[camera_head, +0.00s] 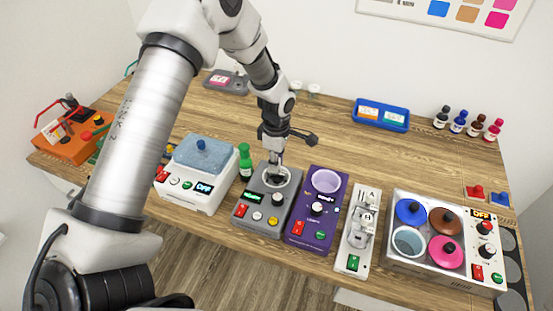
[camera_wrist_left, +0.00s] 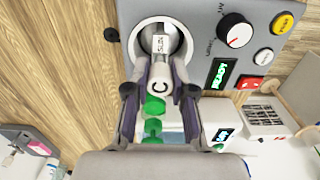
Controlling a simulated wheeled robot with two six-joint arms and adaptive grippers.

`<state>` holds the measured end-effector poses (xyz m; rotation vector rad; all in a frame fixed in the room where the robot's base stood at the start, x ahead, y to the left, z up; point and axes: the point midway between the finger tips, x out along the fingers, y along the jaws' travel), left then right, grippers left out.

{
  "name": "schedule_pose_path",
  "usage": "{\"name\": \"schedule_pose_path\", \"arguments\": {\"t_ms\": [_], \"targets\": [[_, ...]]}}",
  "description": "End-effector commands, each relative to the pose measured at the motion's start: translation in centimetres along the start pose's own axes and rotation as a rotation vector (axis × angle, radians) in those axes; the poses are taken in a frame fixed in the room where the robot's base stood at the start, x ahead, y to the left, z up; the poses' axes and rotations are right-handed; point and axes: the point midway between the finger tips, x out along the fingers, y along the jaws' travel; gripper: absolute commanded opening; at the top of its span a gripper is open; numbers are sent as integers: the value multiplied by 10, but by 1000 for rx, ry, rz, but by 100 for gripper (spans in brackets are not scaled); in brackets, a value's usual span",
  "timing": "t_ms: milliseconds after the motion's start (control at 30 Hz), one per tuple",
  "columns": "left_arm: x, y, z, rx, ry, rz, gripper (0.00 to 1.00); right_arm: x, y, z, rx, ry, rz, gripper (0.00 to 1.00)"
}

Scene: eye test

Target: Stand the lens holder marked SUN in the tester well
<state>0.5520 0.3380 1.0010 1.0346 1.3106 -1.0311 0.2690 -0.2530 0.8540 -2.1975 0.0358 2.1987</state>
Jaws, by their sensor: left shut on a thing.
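The lens holder marked SUN (camera_wrist_left: 160,44) shows its white label within the round metal-rimmed well (camera_wrist_left: 136,42) of the grey tester (camera_wrist_left: 208,14). A pale round end marked C shows nearer the camera, between my fingers. My left gripper (camera_wrist_left: 160,72) is shut on the lens holder, right over the well. In the head view my left gripper (camera_head: 274,158) points down at the grey tester (camera_head: 246,213) and hides much of the holder. I cannot tell whether the holder touches the well's floor. The tester display reads READY. My right gripper is not in view.
A green bottle (camera_head: 245,162) and a white device (camera_head: 196,172) stand left of the tester. A purple device (camera_head: 317,208) stands close on its right, then a white stand (camera_head: 357,232) and a box with coloured lids (camera_head: 440,275). A blue tray (camera_head: 381,115) lies behind.

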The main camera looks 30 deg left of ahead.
Motion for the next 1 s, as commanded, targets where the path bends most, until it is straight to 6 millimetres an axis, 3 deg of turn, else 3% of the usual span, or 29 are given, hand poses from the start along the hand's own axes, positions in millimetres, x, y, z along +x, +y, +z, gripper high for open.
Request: {"name": "schedule_pose_path", "arguments": {"t_ms": [867, 900, 933, 1000], "targets": [[6, 0, 0, 0, 0, 0, 0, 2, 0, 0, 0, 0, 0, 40], [5, 0, 0, 0, 0, 0, 38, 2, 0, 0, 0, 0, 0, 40], [5, 0, 0, 0, 0, 0, 48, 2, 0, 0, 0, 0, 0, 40], [5, 0, 0, 0, 0, 0, 53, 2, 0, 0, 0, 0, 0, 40]]}}
